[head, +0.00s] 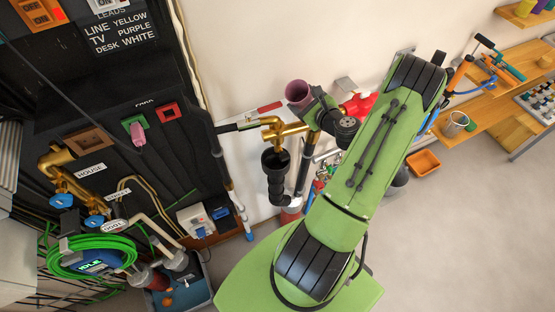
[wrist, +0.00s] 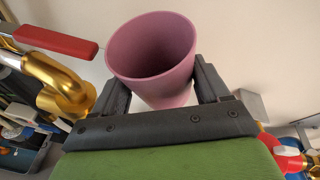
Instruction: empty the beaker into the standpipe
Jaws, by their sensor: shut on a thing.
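The beaker, a mauve cup (head: 297,92), is held in my gripper (head: 314,108), whose dark fingers close on its sides. In the wrist view the beaker (wrist: 152,45) sits between the two fingers (wrist: 163,92), its open mouth toward the top of the picture; its inside is shaded and I cannot tell what it holds. In the head view it looks roughly upright, perhaps slightly tilted. What looks like the standpipe, a black pipe with a wide open mouth (head: 275,159), stands lower and to the left of the beaker, apart from it. It is not visible in the wrist view.
A brass tap (head: 271,128) with a red lever (head: 268,108) juts out above the black pipe, close to the left of my gripper. A red fitting (head: 362,104) is at the wall on the right. An orange bin (head: 423,162) stands on the floor.

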